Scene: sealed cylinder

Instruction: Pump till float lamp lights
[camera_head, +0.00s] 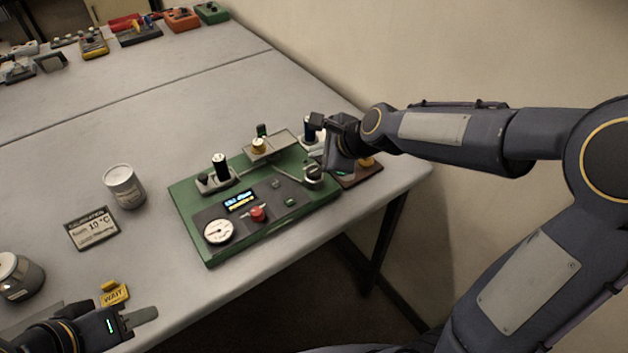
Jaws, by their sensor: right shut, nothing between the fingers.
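A green instrument panel (300,213) lies on the grey table near its front edge. It carries a round white gauge (219,231), a small lit display (240,201), a red knob (257,214), a dark upright cylinder (220,165) and a round metal part (313,174) at its right end. I cannot tell which part is the pump or whether a float lamp is lit. My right gripper (328,163) is shut and empty at the panel's right end, close to the metal part; contact is unclear. My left gripper (138,318) is low at the left, away from the panel; its opening is unclear.
A jar (18,277) and a yellow WAIT sign (114,295) are near my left arm. Several devices line the far edge.

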